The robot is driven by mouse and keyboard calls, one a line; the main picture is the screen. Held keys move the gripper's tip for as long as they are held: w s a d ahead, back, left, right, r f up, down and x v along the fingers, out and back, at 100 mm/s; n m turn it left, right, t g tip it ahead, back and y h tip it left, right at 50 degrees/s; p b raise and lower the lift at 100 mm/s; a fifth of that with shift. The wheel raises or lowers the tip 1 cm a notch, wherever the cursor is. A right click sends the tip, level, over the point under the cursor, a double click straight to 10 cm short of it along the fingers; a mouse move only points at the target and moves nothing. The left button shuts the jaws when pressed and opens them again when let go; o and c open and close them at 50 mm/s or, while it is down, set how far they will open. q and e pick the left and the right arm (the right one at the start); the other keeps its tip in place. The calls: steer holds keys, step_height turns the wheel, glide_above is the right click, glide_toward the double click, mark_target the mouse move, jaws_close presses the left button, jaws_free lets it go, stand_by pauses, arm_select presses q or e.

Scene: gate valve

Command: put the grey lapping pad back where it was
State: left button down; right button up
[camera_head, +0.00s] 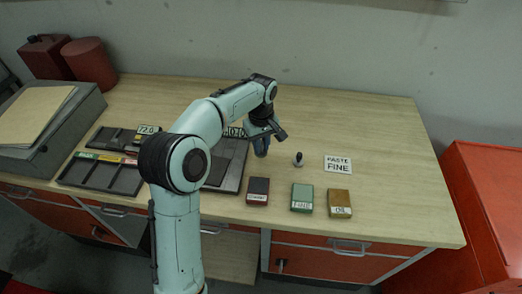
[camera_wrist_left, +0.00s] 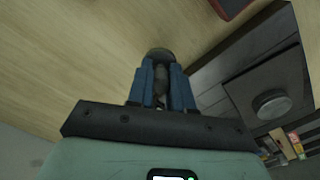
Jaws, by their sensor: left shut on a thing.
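My left gripper (camera_head: 262,150) is above the bench, just right of the dark tray with the "10/10" label (camera_head: 236,131). In the left wrist view its blue fingers (camera_wrist_left: 161,88) are shut on a small dark grey piece with a rounded end (camera_wrist_left: 159,53), apparently the grey lapping pad. In the head view the fingers mostly hide this piece. A similar small dark-knobbed piece (camera_head: 298,158) stands upright on the bench to the right of the gripper, apart from it. My right gripper is not in view.
A "PASTE FINE" plate (camera_head: 338,164) lies further right. Dark (camera_head: 258,191), green (camera_head: 302,198) and ochre (camera_head: 340,204) blocks line the front. A compartment tray (camera_head: 100,178) is at left. A round metal part (camera_wrist_left: 260,105) sits on the dark tray. The back right bench is clear.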

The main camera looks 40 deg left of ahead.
arm_select(q)
step_height(320, 180, down, 2)
steer(key=shift+s+f, duration=0.15)
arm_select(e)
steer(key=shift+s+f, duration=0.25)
arm_select(q)
steer(key=shift+f, duration=0.15)
steer(key=shift+f, duration=0.1)
steer(key=c, duration=1)
jaws_free()
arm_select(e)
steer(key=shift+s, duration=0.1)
